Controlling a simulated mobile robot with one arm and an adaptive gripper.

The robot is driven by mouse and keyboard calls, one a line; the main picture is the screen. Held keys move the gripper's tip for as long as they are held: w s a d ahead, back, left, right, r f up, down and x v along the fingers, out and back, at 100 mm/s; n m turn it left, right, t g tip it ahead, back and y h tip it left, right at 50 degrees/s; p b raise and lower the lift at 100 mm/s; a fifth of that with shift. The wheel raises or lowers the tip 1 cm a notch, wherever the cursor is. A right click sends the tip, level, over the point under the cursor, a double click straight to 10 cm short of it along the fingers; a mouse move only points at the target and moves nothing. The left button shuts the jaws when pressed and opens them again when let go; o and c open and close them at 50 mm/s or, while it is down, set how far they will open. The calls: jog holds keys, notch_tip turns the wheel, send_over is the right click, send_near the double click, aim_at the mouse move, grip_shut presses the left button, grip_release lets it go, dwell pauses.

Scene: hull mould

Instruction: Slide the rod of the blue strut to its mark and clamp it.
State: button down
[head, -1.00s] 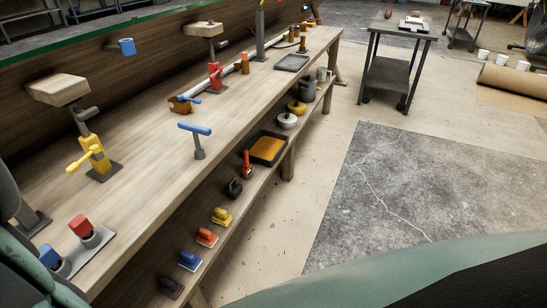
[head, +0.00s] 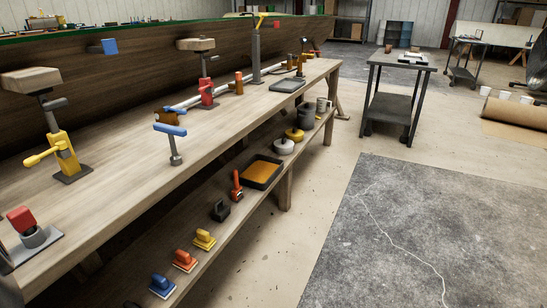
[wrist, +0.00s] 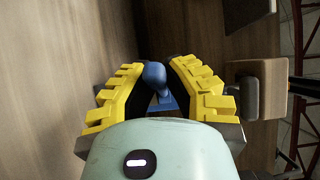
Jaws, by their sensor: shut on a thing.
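In the wrist view, my gripper (wrist: 157,68) has its two yellow ribbed fingers closed in around a rounded blue knob or lever (wrist: 153,74). This blue part belongs to what looks like the blue strut (wrist: 162,102), whose body is mostly hidden behind the fingers and my wrist housing. A wooden pad (wrist: 256,90) shows just right of the right finger, perhaps the strut's head. I cannot make out the rod or its mark. My gripper and the held strut are not in the head view.
On the bench (head: 125,152) stand a yellow strut (head: 60,152) and a red strut (head: 206,90), both with wooden pads. A blue T-handled tool (head: 173,140) stands nearer the front edge. A red block (head: 20,218) sits in a holder.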

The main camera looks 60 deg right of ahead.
jog(key=shift+d+f, duration=0.15)
dwell(0.3)
jog(key=c, duration=0.9)
grip_release()
jog(key=v, duration=0.7)
jog(key=shift+s+d, duration=0.1)
jog(key=shift+d, duration=0.15)
